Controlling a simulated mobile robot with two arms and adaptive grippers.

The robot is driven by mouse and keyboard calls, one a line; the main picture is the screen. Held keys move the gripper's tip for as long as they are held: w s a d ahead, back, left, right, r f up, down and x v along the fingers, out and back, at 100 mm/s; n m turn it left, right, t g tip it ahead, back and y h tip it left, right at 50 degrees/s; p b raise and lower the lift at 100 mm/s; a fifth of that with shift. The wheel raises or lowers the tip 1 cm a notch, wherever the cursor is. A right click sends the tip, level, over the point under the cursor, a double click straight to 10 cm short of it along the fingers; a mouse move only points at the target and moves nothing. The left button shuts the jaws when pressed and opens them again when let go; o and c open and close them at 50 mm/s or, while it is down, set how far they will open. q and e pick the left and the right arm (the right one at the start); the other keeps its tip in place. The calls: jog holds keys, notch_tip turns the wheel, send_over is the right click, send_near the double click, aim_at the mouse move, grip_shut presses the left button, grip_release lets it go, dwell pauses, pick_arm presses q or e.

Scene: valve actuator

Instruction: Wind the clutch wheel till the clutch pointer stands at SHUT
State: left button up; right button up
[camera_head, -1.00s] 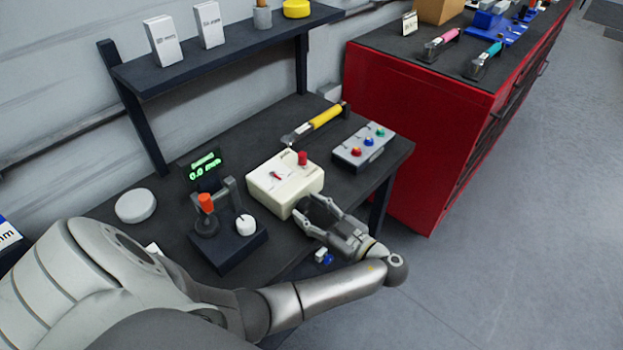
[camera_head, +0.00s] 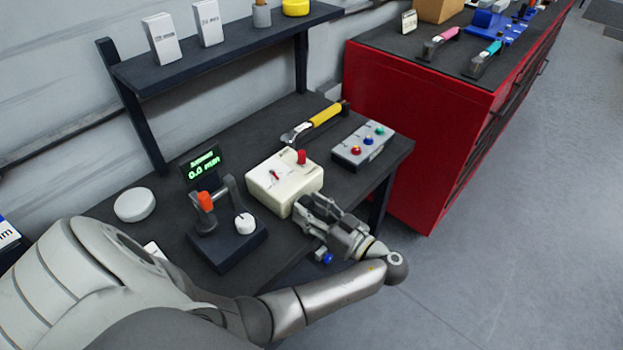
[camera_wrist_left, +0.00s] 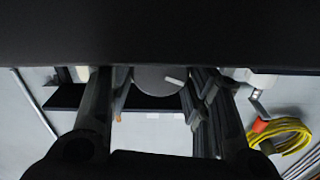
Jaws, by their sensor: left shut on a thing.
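The cream valve box (camera_head: 268,199) stands on the dark bench, with a small red pointer (camera_head: 275,175) on its top plate and a red knob (camera_head: 301,157) at its back right corner. The pointer's lettering is too small to read. My left gripper (camera_head: 306,204) is at the near right side of the box, its fingers shut on the clutch wheel. The wheel is hidden by the fingers in the head view. In the left wrist view it is a grey disc (camera_wrist_left: 158,80) with a white mark, between the two fingers. My right gripper is out of view.
A dark fixture (camera_head: 228,245) with an orange-topped lever and white knob stands left of the box. A grey button box (camera_head: 362,148) and a yellow-handled tool (camera_head: 318,121) lie behind. A small blue-ended part (camera_head: 325,257) is just below my gripper. A red cabinet (camera_head: 420,130) stands right.

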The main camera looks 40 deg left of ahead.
pick_arm(q)
jog(key=o, duration=1)
jog(key=shift+s+d, duration=0.15)
jog(key=shift+d, duration=1.7)
jog(key=shift+s+d, duration=0.15)
jog(key=shift+d, duration=1.7)
